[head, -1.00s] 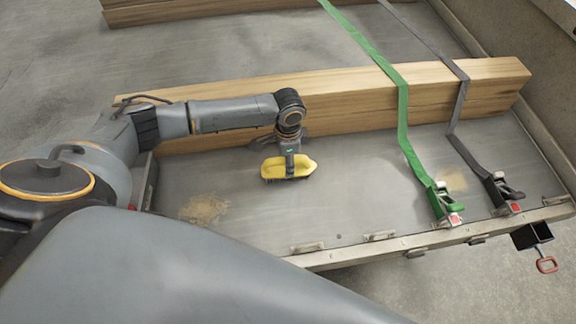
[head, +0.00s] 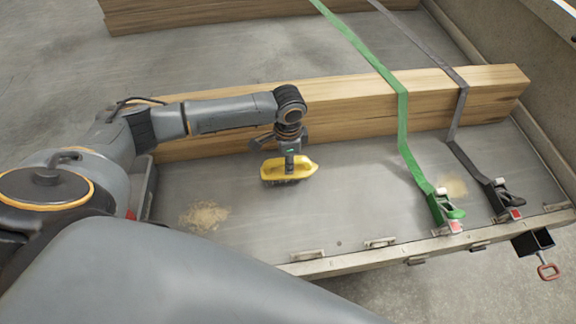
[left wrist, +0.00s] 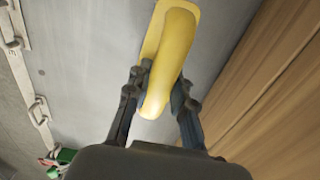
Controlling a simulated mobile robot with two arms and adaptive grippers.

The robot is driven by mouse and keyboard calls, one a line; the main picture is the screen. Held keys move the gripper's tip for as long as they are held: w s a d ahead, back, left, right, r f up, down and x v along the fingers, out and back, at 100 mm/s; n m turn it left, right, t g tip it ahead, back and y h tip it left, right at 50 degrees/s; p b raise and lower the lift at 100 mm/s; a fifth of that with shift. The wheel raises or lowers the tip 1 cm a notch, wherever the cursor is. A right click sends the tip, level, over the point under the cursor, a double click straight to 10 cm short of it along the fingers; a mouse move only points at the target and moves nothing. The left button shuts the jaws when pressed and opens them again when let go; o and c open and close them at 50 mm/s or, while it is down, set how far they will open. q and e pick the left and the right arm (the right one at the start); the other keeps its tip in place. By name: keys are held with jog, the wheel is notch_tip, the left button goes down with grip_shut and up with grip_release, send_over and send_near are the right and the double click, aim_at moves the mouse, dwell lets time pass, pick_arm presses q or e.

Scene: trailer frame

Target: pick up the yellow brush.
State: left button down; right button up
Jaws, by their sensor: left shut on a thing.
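The yellow brush (head: 290,171) has a yellow body with dark bristles underneath. In the head view it is at the middle of the trailer bed, in front of the timber. My left gripper (head: 290,158) comes down on it from above and is shut on its handle. In the left wrist view the brush (left wrist: 170,55) lies between the two fingers of my left gripper (left wrist: 160,95), one on each side of the handle. I cannot tell whether the bristles touch the bed. My right gripper is not in view.
Timber beams (head: 350,102) lie across the trailer bed (head: 350,190) behind the brush. A green strap (head: 402,125) and a grey strap (head: 457,115) cross them at the right. Sawdust piles (head: 203,216) lie on the bed.

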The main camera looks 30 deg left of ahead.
pick_arm(q)
jog(key=s+d+r, duration=0.3)
jog(key=s+r, duration=0.7)
jog(key=s, duration=0.3)
jog(key=shift+s+d+b, duration=0.3)
jog(key=shift+d+b, duration=0.05)
jog(key=shift+d, duration=0.05)
